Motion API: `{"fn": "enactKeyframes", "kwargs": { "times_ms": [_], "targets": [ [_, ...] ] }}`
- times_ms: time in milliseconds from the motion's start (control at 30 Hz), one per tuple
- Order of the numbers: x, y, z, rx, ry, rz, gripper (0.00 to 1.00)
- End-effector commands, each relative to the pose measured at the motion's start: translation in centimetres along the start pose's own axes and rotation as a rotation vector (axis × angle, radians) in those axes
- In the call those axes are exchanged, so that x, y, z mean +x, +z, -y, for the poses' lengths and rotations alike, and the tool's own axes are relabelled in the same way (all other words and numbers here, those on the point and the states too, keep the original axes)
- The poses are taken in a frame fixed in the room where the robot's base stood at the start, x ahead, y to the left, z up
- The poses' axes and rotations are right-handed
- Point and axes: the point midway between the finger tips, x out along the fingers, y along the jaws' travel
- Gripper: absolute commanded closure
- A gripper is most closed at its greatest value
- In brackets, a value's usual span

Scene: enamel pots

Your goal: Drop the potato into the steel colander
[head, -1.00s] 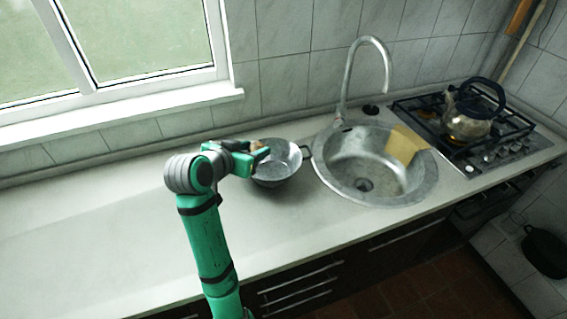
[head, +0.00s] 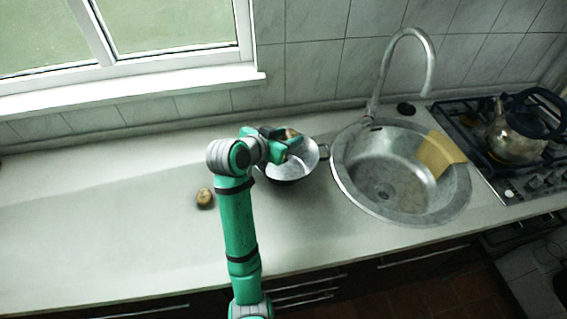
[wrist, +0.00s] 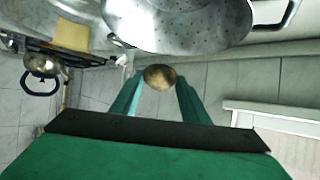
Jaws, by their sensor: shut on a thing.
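The potato (wrist: 160,77) is brown and sits between the fingertips of my gripper (wrist: 160,90) in the wrist view. My gripper is shut on it. In the head view the held potato (head: 291,132) shows as a small brown patch at my gripper (head: 287,143), above the steel colander. The colander (head: 297,168) is a grey bowl with a side handle, standing on the counter left of the sink; my gripper hides its back left part. In the wrist view the perforated colander (wrist: 180,25) fills the top middle, apart from the potato.
A brown, potato-like thing (head: 204,198) lies on the counter (head: 100,220) left of my arm. The sink (head: 385,190) with a tall tap and a yellow cloth-like piece (head: 437,153) is right of the colander. A kettle (head: 515,135) stands on the hob. The left counter is mostly clear.

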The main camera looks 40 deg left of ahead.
Motion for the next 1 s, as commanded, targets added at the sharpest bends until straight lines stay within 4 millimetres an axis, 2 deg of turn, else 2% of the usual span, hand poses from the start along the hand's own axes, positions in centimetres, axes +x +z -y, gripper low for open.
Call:
{"fn": "enactKeyframes", "kwargs": {
  "times_ms": [400,433,500,533,833,1000],
  "targets": [
    [0.4,0.6,-0.2,0.002,0.002,-0.001,0.82],
    [0.4,0.6,-0.2,0.002,0.002,-0.001,0.57],
    [0.4,0.6,-0.2,0.002,0.002,-0.001,0.4],
    [0.4,0.6,-0.2,0.002,0.002,-0.001,0.37],
    [0.3,0.6,-0.2,0.002,0.002,0.0,0.37],
    [-1.3,0.5,-0.1,0.002,0.0,-0.003,0.37]
  ]
}}
